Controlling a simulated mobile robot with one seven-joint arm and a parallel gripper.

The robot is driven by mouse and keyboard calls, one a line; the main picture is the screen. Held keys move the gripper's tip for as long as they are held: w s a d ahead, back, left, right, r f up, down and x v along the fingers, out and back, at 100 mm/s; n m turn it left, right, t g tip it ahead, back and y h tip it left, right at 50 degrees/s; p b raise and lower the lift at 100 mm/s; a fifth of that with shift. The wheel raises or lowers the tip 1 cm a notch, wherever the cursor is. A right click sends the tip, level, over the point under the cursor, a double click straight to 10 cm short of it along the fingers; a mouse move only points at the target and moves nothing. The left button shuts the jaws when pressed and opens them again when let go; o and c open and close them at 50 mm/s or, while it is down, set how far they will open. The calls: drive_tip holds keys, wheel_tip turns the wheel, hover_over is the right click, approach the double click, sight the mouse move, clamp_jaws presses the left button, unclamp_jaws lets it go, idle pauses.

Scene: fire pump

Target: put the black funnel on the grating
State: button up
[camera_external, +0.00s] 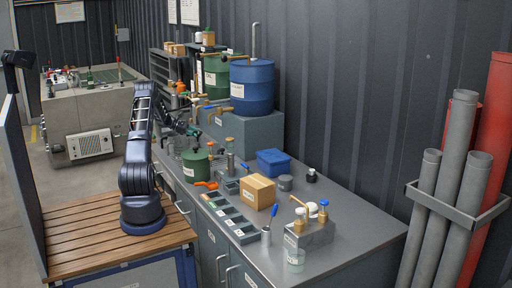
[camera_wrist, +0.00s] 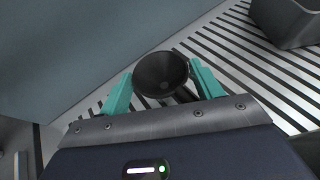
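The black funnel (camera_wrist: 160,70) shows in the wrist view with its wide mouth facing the camera. It sits between the two teal fingertips of my gripper (camera_wrist: 161,76), and its rim meets both fingers. The gripper appears shut on it. Below lies the grating (camera_wrist: 228,48), a pale metal surface with dark slots. Whether the funnel's lower end touches the grating is hidden. In the external view my gripper (camera_external: 192,131) is low over the far part of the bench, by the green pot; the funnel cannot be made out there.
A grey container (camera_wrist: 288,22) stands on the grating to the right in the wrist view. A blue-grey wall (camera_wrist: 70,50) rises at left. In the external view a green pot (camera_external: 196,165), a blue drum (camera_external: 251,87) on a grey block and a cardboard box (camera_external: 258,192) are near.

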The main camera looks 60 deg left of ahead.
drive_tip(key=shift+o, duration=1.3)
drive_tip(key=shift+r, duration=0.2)
drive_tip(key=v, duration=1.2)
